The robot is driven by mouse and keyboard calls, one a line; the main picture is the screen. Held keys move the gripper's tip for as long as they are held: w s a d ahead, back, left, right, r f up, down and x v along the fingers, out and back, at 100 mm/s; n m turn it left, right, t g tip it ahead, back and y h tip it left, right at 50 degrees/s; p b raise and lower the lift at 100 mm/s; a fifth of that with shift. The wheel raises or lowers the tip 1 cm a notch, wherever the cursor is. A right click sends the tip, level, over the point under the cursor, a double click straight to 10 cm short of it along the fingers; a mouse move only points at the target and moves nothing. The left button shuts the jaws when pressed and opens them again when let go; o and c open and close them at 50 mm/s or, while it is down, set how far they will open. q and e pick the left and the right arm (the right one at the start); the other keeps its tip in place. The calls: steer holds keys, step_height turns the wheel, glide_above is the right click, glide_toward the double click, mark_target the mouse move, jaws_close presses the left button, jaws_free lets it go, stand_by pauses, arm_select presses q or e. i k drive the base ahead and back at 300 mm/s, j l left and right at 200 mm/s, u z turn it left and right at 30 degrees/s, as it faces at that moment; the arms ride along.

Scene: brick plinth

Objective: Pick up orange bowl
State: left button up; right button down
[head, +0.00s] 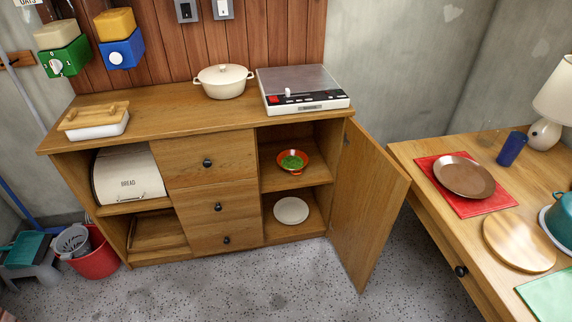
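The orange bowl (302,166) stands upright on the middle shelf of the wooden cabinet's right compartment. Something green (292,162) lies inside it, hiding most of its inner floor. The cabinet door (370,205) is swung open to the right, so the bowl shows from the front. Neither of my grippers is in the head view.
A white plate (291,210) lies on the shelf below. A cream pot (224,82) and a flat scale-like device (300,90) sit on the cabinet top. The open door juts toward a wooden table (415,153) at right. The speckled floor in front is clear.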

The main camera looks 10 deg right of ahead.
mark_target(292, 160)
steer(key=i, duration=0.55)
steer(key=i+z, duration=0.15)
steer(key=z, duration=0.2)
steer(key=i+z, duration=0.2)
steer(key=z, duration=0.15)
steer(key=i+j+z, duration=0.1)
steer(key=z, duration=0.25)
steer(key=i, duration=0.05)
